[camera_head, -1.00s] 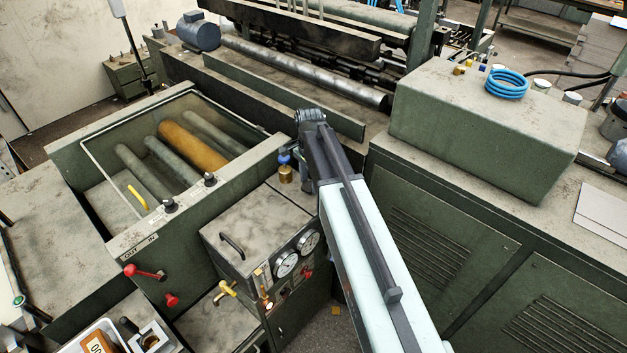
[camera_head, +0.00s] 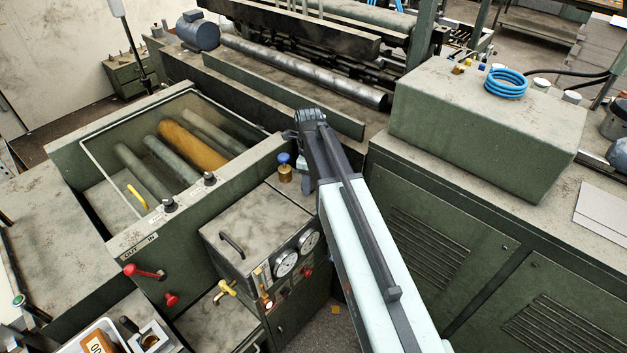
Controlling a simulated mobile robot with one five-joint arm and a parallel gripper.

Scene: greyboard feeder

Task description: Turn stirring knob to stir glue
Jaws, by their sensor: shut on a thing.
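My gripper (camera_head: 304,170) is at the far end of my arm, pointing down beside the small green cabinet. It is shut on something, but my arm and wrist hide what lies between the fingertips. A blue-topped knob on a brass body (camera_head: 284,160) stands upright just left of the gripper, at the cabinet's back. I cannot tell whether the fingers touch it. The glue tank (camera_head: 195,203) is at left, with several rollers under a clear framed cover. Two black knobs (camera_head: 170,204) (camera_head: 210,179) are on its front rim. No knob is clearly marked for stirring.
The small cabinet has a black handle (camera_head: 231,244) and two gauges (camera_head: 286,263). A red lever (camera_head: 145,272) is on the tank front. A large green box (camera_head: 485,125) on a cabinet stands at right. A long steel roller (camera_head: 305,72) runs behind.

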